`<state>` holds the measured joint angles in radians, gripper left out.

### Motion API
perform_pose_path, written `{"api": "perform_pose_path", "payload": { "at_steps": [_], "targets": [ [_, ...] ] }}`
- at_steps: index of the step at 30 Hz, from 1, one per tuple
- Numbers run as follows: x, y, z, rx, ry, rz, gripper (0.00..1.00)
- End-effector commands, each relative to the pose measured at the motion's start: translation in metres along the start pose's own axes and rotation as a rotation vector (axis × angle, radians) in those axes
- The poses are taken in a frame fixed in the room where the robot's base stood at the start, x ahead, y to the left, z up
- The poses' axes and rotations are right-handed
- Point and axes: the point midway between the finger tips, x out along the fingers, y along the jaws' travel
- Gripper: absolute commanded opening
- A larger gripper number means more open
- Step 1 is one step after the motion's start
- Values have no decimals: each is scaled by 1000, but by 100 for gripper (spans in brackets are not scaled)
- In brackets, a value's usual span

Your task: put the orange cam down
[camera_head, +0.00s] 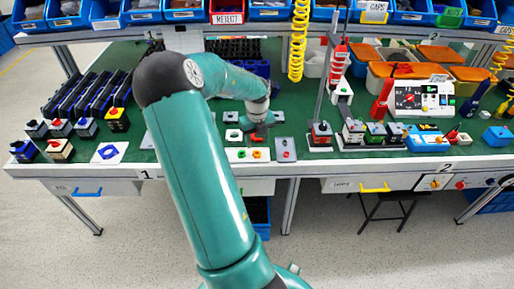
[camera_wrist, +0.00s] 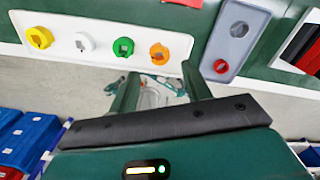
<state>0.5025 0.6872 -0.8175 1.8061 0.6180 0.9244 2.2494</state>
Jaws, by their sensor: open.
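The orange cam (camera_wrist: 159,53) sits at the right end of a white plate (camera_wrist: 80,18) in the wrist view. Left of it on the same plate are a green cam (camera_wrist: 123,47), a white cam (camera_wrist: 84,42) and a yellow cam (camera_wrist: 39,37). My gripper (camera_wrist: 160,84) is open, and nothing shows between its fingers. Its fingertips appear just below the orange cam in the picture; the gap in depth is hard to judge. In the head view my gripper (camera_head: 260,128) hangs above the bench's front edge, near the white plate (camera_head: 235,157).
In the head view switch boxes (camera_head: 375,132) stand to the right and dark racks (camera_head: 85,97) to the left. Blue bins line the shelf above.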

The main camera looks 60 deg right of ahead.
Motion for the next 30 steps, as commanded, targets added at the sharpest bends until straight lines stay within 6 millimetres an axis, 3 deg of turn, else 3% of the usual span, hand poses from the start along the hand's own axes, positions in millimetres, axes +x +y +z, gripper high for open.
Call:
{"api": "perform_pose_path", "payload": {
  "at_steps": [3, 9, 22, 26, 30],
  "targets": [
    [-28, 1, 1, -2, -4, -1, 48],
    [-58, 1, 1, -1, -2, 1, 48],
    [-68, 6, 0, -29, -4, 8, 48],
    [-78, 41, 0, -214, -31, 47, 48],
    [-102, 109, -8, -607, -93, 106, 48]
  ]
}}
